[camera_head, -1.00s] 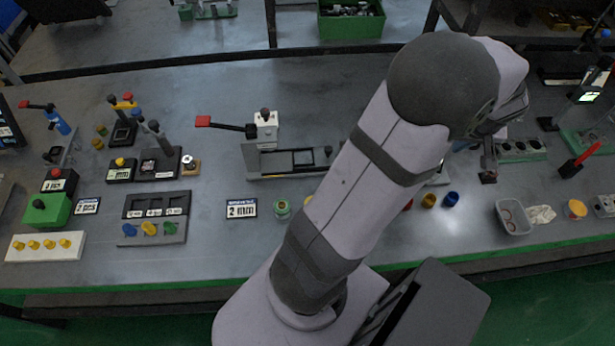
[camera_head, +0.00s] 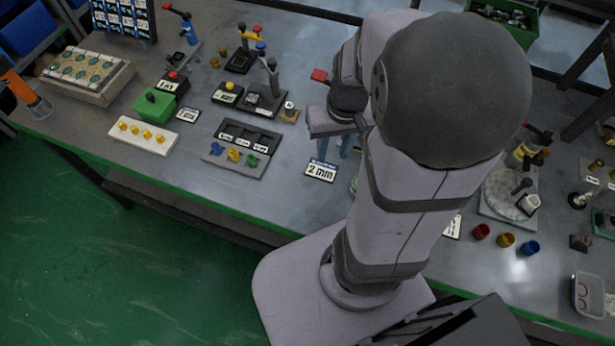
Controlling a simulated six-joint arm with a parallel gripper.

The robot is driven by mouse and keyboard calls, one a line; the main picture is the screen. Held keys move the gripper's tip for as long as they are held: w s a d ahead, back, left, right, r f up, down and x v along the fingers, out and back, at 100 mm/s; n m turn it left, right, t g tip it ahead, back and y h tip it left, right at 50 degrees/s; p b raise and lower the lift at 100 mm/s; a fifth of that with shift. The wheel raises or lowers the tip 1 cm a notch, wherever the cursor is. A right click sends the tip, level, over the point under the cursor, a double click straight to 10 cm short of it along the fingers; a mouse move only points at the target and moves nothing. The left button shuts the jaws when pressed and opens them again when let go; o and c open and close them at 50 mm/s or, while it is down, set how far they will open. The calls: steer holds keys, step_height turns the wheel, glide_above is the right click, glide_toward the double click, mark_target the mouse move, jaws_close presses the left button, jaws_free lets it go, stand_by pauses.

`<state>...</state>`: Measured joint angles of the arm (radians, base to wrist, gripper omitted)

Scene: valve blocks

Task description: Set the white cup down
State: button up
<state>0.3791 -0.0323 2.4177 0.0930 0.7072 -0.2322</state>
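My arm hides much of the middle of the table.
A red cup (camera_head: 480,232), an ochre cup (camera_head: 505,240) and a blue cup (camera_head: 528,248) stand in a row in front of the disc. A three-slot tray (camera_head: 243,140) and lever blocks (camera_head: 264,95) stand left of my gripper. A clear tray (camera_head: 588,297) is at the far right.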

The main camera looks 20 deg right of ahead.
steer(key=s+a+n, duration=0.2)
steer(key=s+a, duration=0.1)
steer(key=a, duration=0.5)
steer(key=shift+s+a+f+g, duration=0.3)
steer(key=shift+s+f+g, duration=0.1)
steer(key=shift+f, duration=0.05)
stand_by(0.9)
